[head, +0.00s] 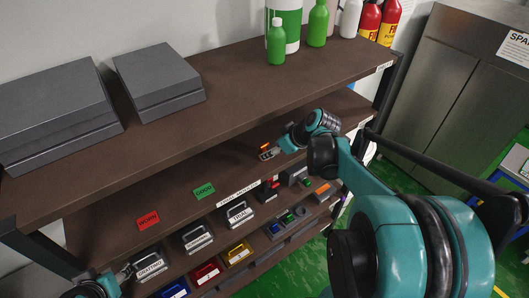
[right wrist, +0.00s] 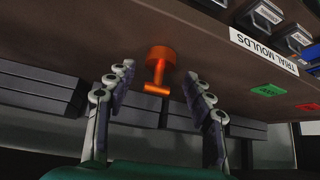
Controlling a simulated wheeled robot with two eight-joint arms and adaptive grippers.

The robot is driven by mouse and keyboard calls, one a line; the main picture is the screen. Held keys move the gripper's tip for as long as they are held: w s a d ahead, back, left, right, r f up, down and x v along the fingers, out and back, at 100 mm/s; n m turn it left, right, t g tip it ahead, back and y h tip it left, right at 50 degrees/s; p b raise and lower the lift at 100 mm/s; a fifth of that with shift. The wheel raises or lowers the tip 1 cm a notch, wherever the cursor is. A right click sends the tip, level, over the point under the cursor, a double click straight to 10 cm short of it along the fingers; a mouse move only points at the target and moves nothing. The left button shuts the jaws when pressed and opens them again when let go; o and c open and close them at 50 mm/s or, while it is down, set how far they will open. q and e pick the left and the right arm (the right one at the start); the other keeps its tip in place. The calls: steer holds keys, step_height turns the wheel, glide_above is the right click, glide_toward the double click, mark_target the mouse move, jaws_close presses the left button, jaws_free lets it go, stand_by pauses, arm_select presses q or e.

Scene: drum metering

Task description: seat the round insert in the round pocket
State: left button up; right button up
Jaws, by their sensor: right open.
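The orange round insert, a short cylinder with a T-shaped handle (right wrist: 159,65), stands on the brown middle shelf. It shows in the right wrist view between and beyond my spread fingers, apart from them. In the head view a small orange spot of it (head: 264,146) shows by my right gripper (head: 268,154). In the right wrist view the right gripper (right wrist: 157,105) is open and empty. My left gripper (head: 126,271) is at lower left, beside the handle of a grey mould (head: 150,265); whether it grips it is unclear. I cannot make out the round pocket.
Red (head: 148,219) and green (head: 204,191) labels lie on the middle shelf, with a "TRIAL MOULDS" label (head: 238,194) on its edge. More handled moulds (head: 197,237) and coloured bins (head: 206,272) sit below. The upper shelf (head: 230,80) overhangs my right gripper.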

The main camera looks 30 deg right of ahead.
mark_target(265, 145)
steer(key=w, duration=0.2)
steer(key=w+a, duration=0.1)
steer(key=shift+w+a+f, duration=0.1)
steer(key=shift+w+f, duration=0.25)
steer(key=shift+w, duration=0.05)
steer(key=shift+w+f, duration=0.1)
steer(key=shift+f, duration=0.05)
steer(key=c, duration=0.3)
jaws_close()
